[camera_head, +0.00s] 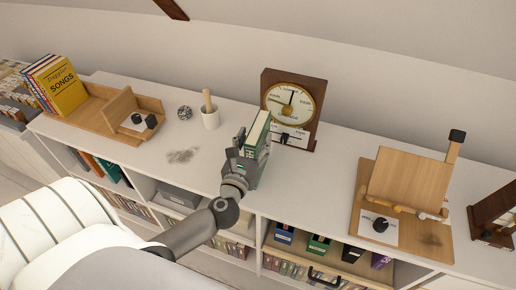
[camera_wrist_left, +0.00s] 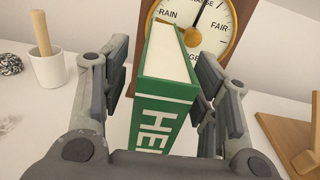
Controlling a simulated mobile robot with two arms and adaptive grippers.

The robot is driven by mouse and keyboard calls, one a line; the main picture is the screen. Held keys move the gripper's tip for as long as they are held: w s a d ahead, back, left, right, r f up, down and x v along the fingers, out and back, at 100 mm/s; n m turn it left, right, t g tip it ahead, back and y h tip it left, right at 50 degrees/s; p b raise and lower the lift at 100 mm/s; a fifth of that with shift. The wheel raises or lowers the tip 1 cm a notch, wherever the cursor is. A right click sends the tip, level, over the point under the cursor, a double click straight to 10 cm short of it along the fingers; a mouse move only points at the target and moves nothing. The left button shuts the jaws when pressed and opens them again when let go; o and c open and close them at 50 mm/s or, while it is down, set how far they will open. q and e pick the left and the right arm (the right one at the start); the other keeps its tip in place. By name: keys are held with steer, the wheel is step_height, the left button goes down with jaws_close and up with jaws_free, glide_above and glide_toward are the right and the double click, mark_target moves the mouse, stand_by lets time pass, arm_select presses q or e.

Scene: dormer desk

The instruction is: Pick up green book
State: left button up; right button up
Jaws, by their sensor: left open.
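The green book (camera_head: 257,137) stands upright on the white shelf top, in front of the wooden barometer. My left gripper (camera_head: 246,151) is at the book, with its fingers spread to either side. In the left wrist view the green book (camera_wrist_left: 165,105) stands between the two open fingers of my left gripper (camera_wrist_left: 160,95), its spine with white letters facing me. A gap shows on the left side; the right finger is close to the book, and I cannot tell whether it touches. My right gripper is not in view.
The barometer (camera_head: 291,104) stands close behind the book. A white mortar with pestle (camera_head: 210,117) and a grey knitted ball (camera_head: 185,113) are to the left. A wooden stand (camera_head: 409,180) is to the right.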

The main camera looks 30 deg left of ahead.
arm_select(q)
steer(key=x, duration=0.3)
steer(key=shift+w+a+p, duration=0.1)
steer(key=shift+w+p, duration=0.2)
steer(key=shift+s, duration=0.1)
steer(key=shift+c, duration=0.8)
jaws_close()
